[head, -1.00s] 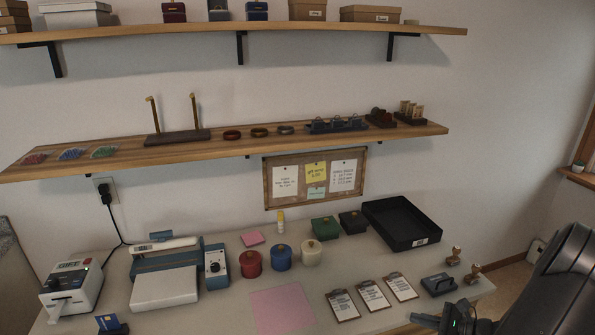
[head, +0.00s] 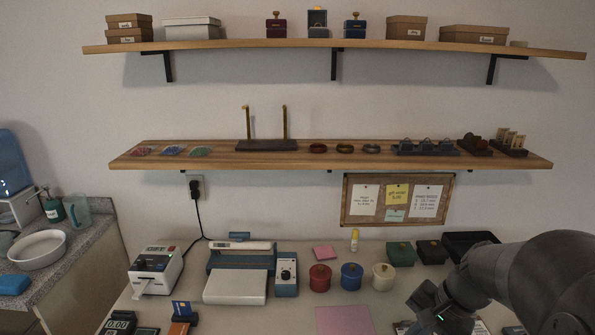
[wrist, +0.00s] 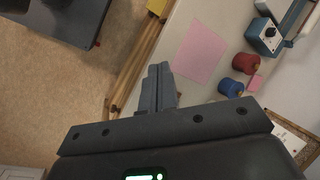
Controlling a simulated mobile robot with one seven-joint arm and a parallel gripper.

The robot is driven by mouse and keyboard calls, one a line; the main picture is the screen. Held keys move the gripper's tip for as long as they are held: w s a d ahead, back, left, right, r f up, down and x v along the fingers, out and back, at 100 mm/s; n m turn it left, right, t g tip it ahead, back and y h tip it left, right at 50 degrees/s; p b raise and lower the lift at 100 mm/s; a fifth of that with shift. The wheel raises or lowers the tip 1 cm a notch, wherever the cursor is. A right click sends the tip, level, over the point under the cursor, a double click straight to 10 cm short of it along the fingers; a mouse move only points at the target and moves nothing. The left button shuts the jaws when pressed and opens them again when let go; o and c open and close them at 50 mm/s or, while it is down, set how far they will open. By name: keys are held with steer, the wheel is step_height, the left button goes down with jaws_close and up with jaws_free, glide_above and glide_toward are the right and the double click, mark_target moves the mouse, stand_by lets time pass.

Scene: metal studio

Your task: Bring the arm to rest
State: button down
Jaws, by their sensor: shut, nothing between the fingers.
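My gripper (wrist: 158,88) shows in the wrist view with its two fingers pressed together and nothing between them. It hangs above the front edge of the workbench. In the head view my arm comes in from the lower right and hides part of the bench's right end; the fingertips cannot be made out there. The workbench (head: 215,318) runs along the bottom of the head view. The pink mat (head: 343,321) lies on it, and it also shows in the wrist view (wrist: 199,52).
Red (head: 320,279), blue (head: 351,277) and cream (head: 383,278) pots stand behind the mat. A label printer (head: 155,270) and a blue-and-white machine (head: 236,287) stand to the left. Two wall shelves (head: 215,156) (head: 230,45) hang above. Open floor (wrist: 50,95) lies before the bench.

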steer(key=s+a+r+n+t+h, duration=0.4)
steer(key=s+a+r+n, duration=0.4)
steer(key=s, duration=0.1)
steer(key=shift+s+r+n+h, duration=0.3)
steer(key=shift+r, duration=0.1)
stand_by(0.6)
